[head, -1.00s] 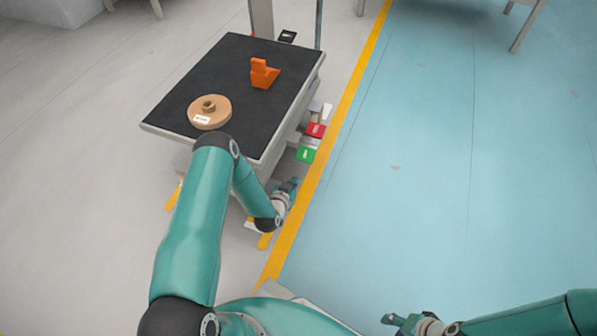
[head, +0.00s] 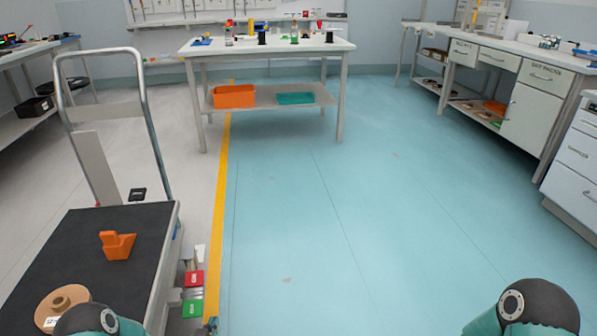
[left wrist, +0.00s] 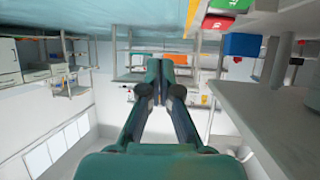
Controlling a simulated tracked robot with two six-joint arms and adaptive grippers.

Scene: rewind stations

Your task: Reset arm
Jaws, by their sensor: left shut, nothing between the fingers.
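My left gripper (head: 211,325) shows only as a small piece at the bottom edge of the head view, beside the cart's lower right side. In the left wrist view my left gripper (left wrist: 165,70) is shut, its two fingers together with nothing between them. My left arm shows at the bottom left, in front of the cart's near end. Part of my right arm shows at the bottom right; my right gripper is outside the frame.
A black-topped cart (head: 85,237) stands left with an orange block (head: 117,245) and a tan spool (head: 61,306) on it. Red (head: 194,279) and green (head: 192,308) pieces sit low beside it. A workbench (head: 270,47) stands ahead. Blue floor between is clear.

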